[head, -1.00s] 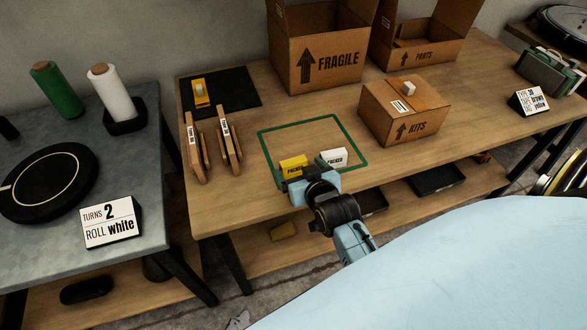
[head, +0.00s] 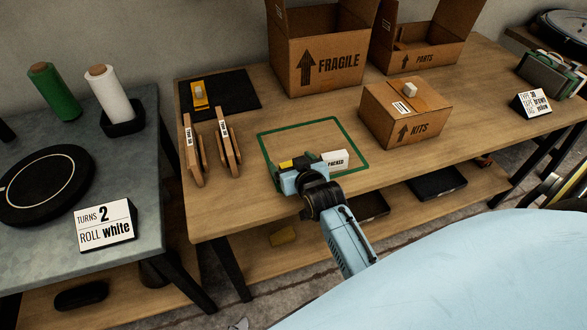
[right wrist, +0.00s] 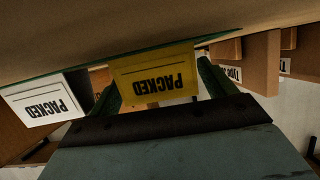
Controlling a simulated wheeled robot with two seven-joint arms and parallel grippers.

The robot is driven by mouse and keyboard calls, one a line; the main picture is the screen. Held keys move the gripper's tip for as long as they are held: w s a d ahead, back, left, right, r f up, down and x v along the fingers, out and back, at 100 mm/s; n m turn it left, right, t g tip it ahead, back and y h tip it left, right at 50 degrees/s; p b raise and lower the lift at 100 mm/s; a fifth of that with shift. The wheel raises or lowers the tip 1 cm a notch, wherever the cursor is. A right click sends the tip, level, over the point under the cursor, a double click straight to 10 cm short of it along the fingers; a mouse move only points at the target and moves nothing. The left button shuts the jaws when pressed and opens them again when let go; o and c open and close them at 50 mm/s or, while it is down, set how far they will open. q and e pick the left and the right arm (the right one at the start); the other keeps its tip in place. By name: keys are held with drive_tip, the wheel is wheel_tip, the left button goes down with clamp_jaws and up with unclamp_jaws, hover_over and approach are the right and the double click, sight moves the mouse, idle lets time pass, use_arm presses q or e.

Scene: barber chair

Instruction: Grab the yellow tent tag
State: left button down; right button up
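The yellow tent tag (head: 286,164) stands inside the green outlined square near the front of the wooden table, partly hidden by my right gripper (head: 302,167). In the right wrist view the yellow tag (right wrist: 155,72) appears upside down, marked PACKED, between the two fingers of the right gripper (right wrist: 158,88). The fingers are apart, one on each side of the tag; I cannot tell whether they touch it. A white tent tag (head: 335,159), also marked PACKED, stands just right of the gripper; it also shows in the right wrist view (right wrist: 43,107). My left gripper is not in view.
Two wooden stands (head: 229,150) are left of the green square (head: 355,147). The KITS box (head: 385,120) is to its right, with the FRAGILE box (head: 325,68) behind. A black mat (head: 238,92) lies at the back left. The middle of the square is clear.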

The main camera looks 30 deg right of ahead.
drive_tip(key=c, duration=0.8)
drive_tip(key=shift+c, duration=0.2)
drive_tip(key=shift+r, duration=0.15)
